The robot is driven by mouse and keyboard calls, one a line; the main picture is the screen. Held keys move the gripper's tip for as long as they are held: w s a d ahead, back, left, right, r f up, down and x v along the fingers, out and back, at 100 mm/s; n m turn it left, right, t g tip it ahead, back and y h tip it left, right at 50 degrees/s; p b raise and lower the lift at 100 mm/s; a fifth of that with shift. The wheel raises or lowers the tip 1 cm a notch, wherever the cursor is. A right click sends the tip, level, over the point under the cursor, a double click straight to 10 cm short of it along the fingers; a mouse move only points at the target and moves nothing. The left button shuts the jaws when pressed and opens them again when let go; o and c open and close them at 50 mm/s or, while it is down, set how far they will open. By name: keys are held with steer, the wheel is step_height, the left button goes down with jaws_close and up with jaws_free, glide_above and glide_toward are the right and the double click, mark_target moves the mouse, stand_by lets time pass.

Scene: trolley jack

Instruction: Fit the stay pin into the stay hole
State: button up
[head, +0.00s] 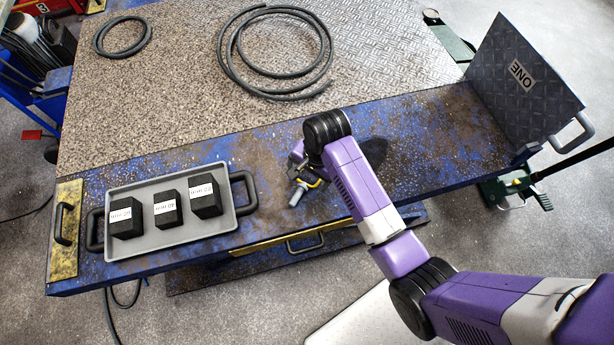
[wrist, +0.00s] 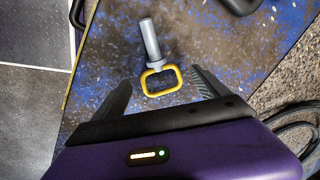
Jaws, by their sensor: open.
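The stay pin (wrist: 150,42) has a grey shaft and a yellow loop handle. It lies on the worn blue bench surface, and in the wrist view its loop is between my fingertips. In the head view the pin's grey shaft (head: 297,195) shows just in front of my gripper (head: 302,170). My gripper (wrist: 161,77) is open, with one finger on each side of the loop and a visible gap on both sides. It holds nothing. My arm hides part of the bench around the pin in the head view. I cannot make out the stay hole in either view.
A grey tray (head: 222,224) with three black blocks lies on the bench at left. Coiled hoses (head: 232,60) lie on the textured top behind. An upright metal plate marked ONE (head: 510,105) stands at the right end. A green jack (head: 497,190) is on the floor at right.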

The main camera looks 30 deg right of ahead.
step_height(320, 180, up, 9)
steer(key=s, duration=0.1)
steer(key=shift+s+d+r, duration=0.15)
steer(key=shift+d+r, duration=0.05)
steer(key=shift+d, duration=0.2)
steer(key=s+f+n+t+h, duration=0.1)
steer(key=s+f+n+t, duration=0.2)
steer(key=s, duration=0.3)
steer(key=s+f+n+t, duration=0.2)
steer(key=s+n+t, duration=0.1)
steer(key=s, duration=0.3)
steer(key=s+a+r+n+t, duration=0.1)
steer(key=s+r+n+t, duration=0.2)
steer(key=s+r, duration=0.4)
steer(key=s+a+r+n+t, duration=0.2)
steer(key=s+r, duration=0.6)
steer(key=r, duration=0.6)
steer(key=shift+n+t, duration=0.9)
steer(key=shift+t, duration=0.3)
